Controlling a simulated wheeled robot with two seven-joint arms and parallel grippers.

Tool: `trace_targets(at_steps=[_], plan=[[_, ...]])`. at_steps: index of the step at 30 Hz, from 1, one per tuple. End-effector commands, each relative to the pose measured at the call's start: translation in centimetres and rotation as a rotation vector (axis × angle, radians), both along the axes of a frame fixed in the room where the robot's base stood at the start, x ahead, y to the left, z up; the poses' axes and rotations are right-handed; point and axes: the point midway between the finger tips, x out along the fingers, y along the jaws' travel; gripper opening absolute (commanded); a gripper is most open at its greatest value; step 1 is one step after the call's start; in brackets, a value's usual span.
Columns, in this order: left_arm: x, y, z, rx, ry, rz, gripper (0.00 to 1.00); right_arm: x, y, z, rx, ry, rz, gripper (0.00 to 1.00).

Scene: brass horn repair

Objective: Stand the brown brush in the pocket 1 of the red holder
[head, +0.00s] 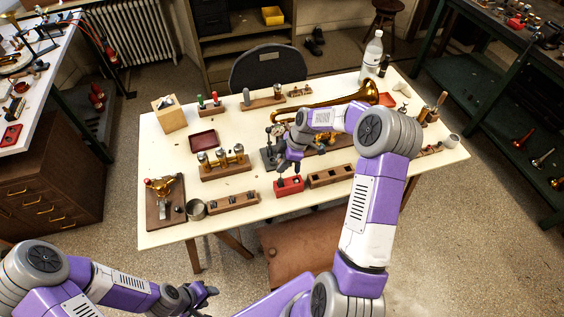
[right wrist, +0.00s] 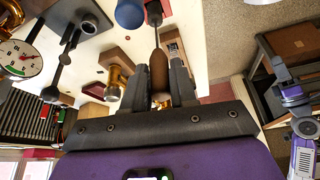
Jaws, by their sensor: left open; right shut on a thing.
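The red holder (head: 289,185) is a small block near the front edge of the white table in the head view. My right gripper (head: 289,164) is just above it, pointing down. In the right wrist view its fingers (right wrist: 160,88) are shut on the brown brush (right wrist: 158,72), whose thin shaft runs away from the fingers to a darker end. In the head view the brush is mostly hidden by the gripper, and I cannot tell whether it touches the holder. The pockets are too small to tell apart. My left gripper (head: 206,292) is open and empty, off the table's front.
A wooden block with holes (head: 331,175) stands close right of the holder, and another wooden block (head: 232,202) is to its left. A brass horn (head: 330,108) lies behind. A metal cup (head: 196,209) and a chair (head: 301,243) are near the front edge.

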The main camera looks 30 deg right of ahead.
Motion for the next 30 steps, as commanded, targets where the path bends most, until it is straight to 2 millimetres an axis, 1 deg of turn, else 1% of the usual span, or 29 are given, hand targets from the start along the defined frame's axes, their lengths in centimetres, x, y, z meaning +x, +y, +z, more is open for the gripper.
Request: trace_targets(at_steps=[30], plan=[[0.0,0.0,-2.7,0.000,0.000,0.000,0.43,0.0,0.0,-3.2,0.000,0.000,0.000,0.00]])
